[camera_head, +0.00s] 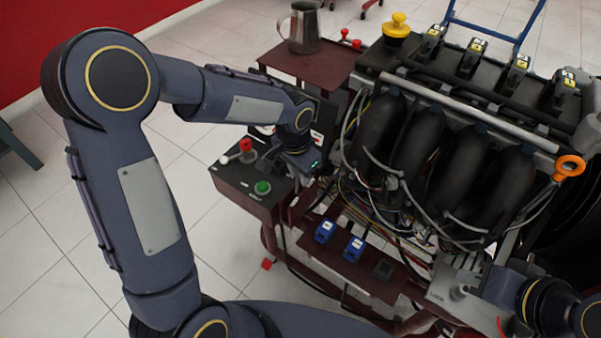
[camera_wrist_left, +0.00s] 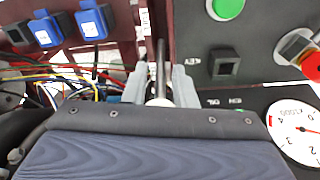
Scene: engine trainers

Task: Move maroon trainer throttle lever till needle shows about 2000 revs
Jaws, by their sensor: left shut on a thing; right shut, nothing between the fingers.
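The maroon trainer (camera_head: 275,61) carries a black engine and a dark control box. My left gripper (camera_head: 303,170) is over the right end of that box. In the left wrist view, my left gripper (camera_wrist_left: 160,88) is shut on the throttle lever (camera_wrist_left: 159,70), a slim metallic rod between its fingers. The lever's base and top are hidden. The rev gauge (camera_wrist_left: 290,139), a white dial marked x1000, is cut off at the right edge; its exact reading is unclear. My right gripper (camera_head: 497,285) is shut and empty at the lower right, beside the engine.
The control box has a green button (camera_head: 263,187) and a red-knobbed switch (camera_head: 246,147). Blue connectors (camera_head: 325,231) sit on the lower shelf. Loose wires (camera_head: 352,130) run close to the left gripper. A metal jug (camera_head: 304,28) stands on the rear shelf.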

